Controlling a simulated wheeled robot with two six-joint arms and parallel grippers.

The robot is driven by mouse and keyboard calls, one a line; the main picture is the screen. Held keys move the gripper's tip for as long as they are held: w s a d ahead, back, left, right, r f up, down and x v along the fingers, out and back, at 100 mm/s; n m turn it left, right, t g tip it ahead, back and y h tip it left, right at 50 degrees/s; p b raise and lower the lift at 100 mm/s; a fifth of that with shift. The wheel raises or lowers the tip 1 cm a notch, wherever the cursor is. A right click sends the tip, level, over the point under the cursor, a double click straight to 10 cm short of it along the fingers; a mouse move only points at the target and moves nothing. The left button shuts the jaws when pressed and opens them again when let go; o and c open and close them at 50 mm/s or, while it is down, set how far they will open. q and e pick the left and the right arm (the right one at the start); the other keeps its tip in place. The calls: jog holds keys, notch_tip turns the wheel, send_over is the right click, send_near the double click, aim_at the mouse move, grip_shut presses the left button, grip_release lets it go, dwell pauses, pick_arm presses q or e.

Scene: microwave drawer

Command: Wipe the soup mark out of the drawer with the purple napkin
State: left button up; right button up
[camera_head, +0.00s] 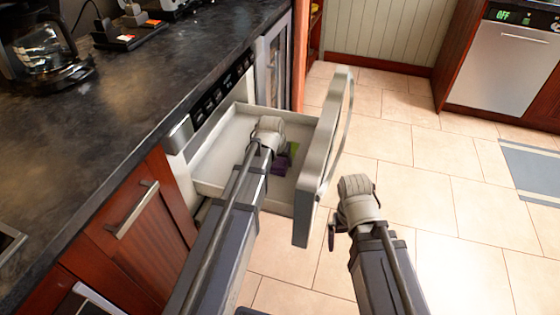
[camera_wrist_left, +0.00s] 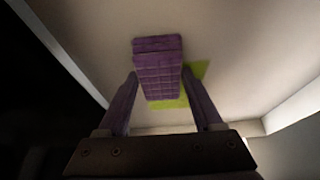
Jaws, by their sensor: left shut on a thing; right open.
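The drawer (camera_head: 225,158) stands open, its tall metal front panel (camera_head: 318,160) pulled out from the counter. My left gripper (camera_head: 270,140) reaches down into it; its fingertips are hidden in the head view. In the left wrist view my left gripper (camera_wrist_left: 160,85) is shut on the purple napkin (camera_wrist_left: 158,70), a folded, grid-patterned block over the pale drawer floor. The napkin also shows in the head view (camera_head: 279,167). The green soup mark (camera_wrist_left: 200,69) shows beside and partly under the napkin, and in the head view (camera_head: 293,150). My right gripper (camera_head: 355,195) is open and empty, outside the drawer front.
The dark countertop (camera_head: 130,100) runs along the left, with a coffee maker (camera_head: 45,50) on it. A wooden cabinet door (camera_head: 130,220) is left of the drawer. A dishwasher (camera_head: 510,65) stands at the far right.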

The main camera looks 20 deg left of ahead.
pick_arm(q)
jog(key=shift+w+r, duration=0.1)
jog(key=shift+w, duration=1.55)
jog(key=shift+w, duration=0.1)
jog(key=shift+w+d, duration=0.1)
jog(key=shift+w, duration=1.65)
jog(key=shift+w, duration=0.1)
jog(key=shift+w+d, duration=0.1)
jog(key=shift+w, duration=1.6)
jog(key=shift+w, duration=1.8)
